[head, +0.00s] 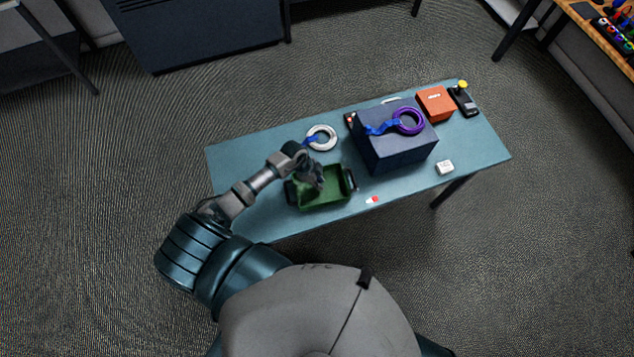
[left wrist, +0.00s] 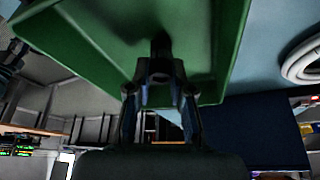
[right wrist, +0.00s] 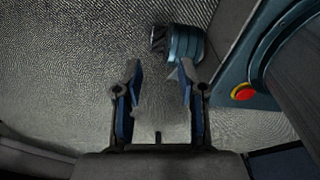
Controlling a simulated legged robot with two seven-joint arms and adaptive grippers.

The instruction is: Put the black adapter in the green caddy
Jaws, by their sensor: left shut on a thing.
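The green caddy (head: 330,201) stands on the left part of the table, with dark handles at its ends. My left gripper (head: 314,180) is over the caddy's open top, reaching down toward its inside. In the left wrist view the gripper (left wrist: 160,88) is shut on a small dark thing (left wrist: 160,66), which looks like the black adapter; its outline is dim. The green caddy (left wrist: 215,50) fills the area behind it there. I cannot tell whether the held thing touches the caddy floor. My right gripper (right wrist: 160,72) is open and empty above the carpet.
The blue-green table (head: 230,160) also holds a white cable coil (head: 332,142), a dark blue box (head: 400,152) with a purple coil (head: 421,126) on top, an orange box (head: 435,105), a black device (head: 465,101), a white block (head: 445,167) and a small red-white item (head: 372,199).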

